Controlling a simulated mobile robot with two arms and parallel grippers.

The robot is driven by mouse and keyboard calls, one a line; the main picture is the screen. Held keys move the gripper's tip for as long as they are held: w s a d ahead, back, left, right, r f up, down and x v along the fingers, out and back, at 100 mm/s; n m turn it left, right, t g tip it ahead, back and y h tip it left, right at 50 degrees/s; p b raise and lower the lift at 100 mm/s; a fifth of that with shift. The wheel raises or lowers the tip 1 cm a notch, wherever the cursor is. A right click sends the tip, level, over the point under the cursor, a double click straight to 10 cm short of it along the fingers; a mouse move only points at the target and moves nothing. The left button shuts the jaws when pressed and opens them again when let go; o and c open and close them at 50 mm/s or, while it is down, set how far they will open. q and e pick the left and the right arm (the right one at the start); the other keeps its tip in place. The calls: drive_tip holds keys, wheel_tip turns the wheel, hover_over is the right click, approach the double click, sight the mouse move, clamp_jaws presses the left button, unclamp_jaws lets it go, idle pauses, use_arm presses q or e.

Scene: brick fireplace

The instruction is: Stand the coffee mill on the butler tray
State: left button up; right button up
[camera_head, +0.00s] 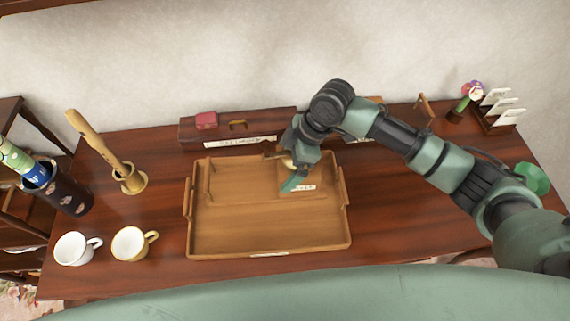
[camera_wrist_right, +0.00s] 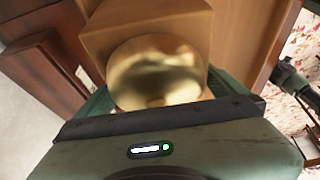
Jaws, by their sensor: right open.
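The butler tray (camera_head: 235,237) is a flat wooden tray with raised rims and side handles, in the middle of the table. The coffee mill (camera_head: 312,178), a wooden box with a pale label, stands at the tray's back right, partly hidden by my right gripper (camera_head: 290,178). In the right wrist view the mill's wooden body (camera_wrist_right: 140,18) and brass dome (camera_wrist_right: 157,75) are close up. My right gripper is open, its green fingers on either side of the dome; I cannot tell whether they touch it.
Two mugs (camera_head: 73,248) (camera_head: 130,244) stand left of the tray. A card rack (camera_head: 498,118) stands at the right.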

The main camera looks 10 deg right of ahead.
drive_tip(key=b+v, duration=0.1)
drive_tip(key=v, duration=1)
drive_tip(key=shift+r, duration=0.1)
drive_tip(key=shift+a, duration=0.1)
